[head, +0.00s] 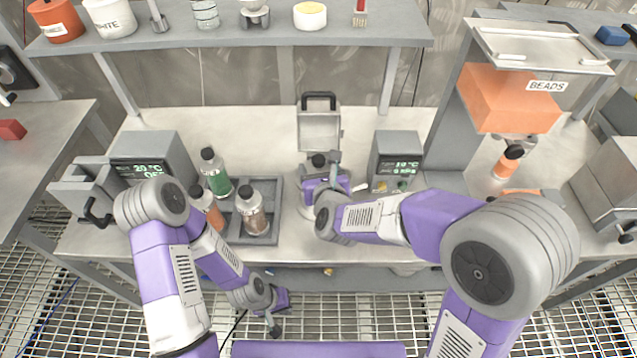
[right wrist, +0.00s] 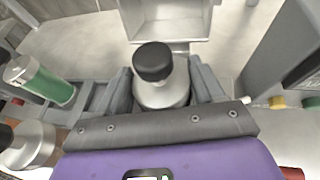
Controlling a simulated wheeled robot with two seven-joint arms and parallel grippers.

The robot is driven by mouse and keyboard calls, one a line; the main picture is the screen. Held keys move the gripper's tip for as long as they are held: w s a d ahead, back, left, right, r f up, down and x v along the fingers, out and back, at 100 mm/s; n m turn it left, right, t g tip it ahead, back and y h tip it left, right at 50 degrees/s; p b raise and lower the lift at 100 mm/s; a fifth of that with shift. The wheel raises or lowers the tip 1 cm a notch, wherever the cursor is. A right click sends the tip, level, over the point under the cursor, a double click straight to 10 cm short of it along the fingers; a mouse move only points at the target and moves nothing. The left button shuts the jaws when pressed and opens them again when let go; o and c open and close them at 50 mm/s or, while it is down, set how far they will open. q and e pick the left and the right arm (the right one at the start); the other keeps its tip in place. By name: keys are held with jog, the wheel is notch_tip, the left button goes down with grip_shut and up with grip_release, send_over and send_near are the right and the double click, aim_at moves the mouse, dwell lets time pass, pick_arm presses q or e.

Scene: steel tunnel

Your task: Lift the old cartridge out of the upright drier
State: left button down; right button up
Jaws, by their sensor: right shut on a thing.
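The old cartridge has a black cap and a silver shoulder; it stands between the fingers of my right gripper (head: 318,172). In the right wrist view the cartridge (right wrist: 160,92) sits centred, with a finger pressed on each side. Its lower body is hidden. The grey open box (head: 320,132) with a black handle, which looks like the drier's raised lid, stands just behind it. The drier's body is mostly hidden under my right gripper, so I cannot tell how deep the cartridge sits. My left gripper (head: 268,308) hangs low in front of the bench; its jaws are unclear.
A dark tray (head: 268,184) left of the drier holds green (head: 215,172), orange (head: 207,207) and brownish (head: 252,211) cartridges. A grey display box (head: 397,150) stands close right. Further right, an orange BEADS hopper (head: 508,98) hangs over an orange cartridge (head: 507,163). A shelf (head: 235,38) spans behind.

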jog(key=c, duration=0.7)
grip_shut()
jog(key=shift+r, duration=0.1)
